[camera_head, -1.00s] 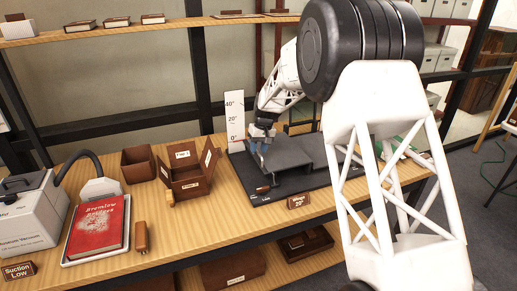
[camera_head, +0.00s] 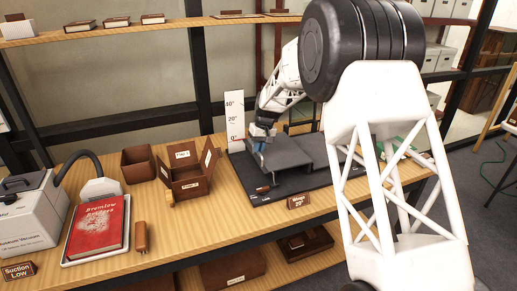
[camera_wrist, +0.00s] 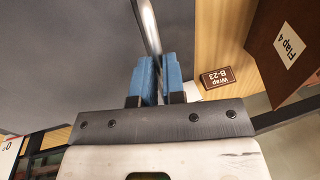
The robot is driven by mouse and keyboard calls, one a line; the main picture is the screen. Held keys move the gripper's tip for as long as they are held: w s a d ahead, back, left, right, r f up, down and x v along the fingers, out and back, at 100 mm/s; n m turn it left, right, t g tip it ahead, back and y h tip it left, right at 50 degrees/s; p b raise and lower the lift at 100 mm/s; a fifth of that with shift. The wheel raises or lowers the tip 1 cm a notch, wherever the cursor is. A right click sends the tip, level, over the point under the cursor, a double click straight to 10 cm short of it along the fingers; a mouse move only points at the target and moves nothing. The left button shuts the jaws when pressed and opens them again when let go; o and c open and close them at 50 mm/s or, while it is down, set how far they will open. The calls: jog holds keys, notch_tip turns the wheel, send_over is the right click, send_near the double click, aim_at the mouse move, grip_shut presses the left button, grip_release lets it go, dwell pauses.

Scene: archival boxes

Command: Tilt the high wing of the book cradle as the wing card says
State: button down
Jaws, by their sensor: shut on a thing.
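The book cradle's grey wing (camera_head: 287,153) stands on a dark base (camera_head: 290,186) on the bench. My gripper (camera_head: 261,143) is at the wing's left edge, in front of the angle scale. In the wrist view my gripper (camera_wrist: 161,75) has its blue fingers shut on a thin metallic edge (camera_wrist: 150,30), with a broad grey surface (camera_wrist: 70,60) beside it. The wing card (camera_head: 299,201) on the bench's front edge reads "Wings 20°". The white angle scale (camera_head: 235,115) shows 40°, 20° and 0°. My arm hides the cradle's right part. The wing's exact angle cannot be read.
A brown-handled part (camera_head: 264,189) is at the base's front left. An open flap box (camera_head: 189,175) and a small brown box (camera_head: 138,165) stand to the left. A red book (camera_head: 97,230) lies farther left, near the vacuum unit (camera_head: 30,215).

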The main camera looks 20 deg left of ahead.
notch_tip(320, 180, up, 6)
jog(key=w+d+g+y, duration=0.1)
jog(key=w+d, duration=0.1)
jog(key=shift+w+d+g+y, duration=0.2)
jog(key=shift+g+y, duration=0.2)
jog(key=c, duration=1.2)
grip_release()
jog(key=shift+r, duration=0.15)
jog(key=v, duration=0.7)
jog(key=shift+r, duration=0.3)
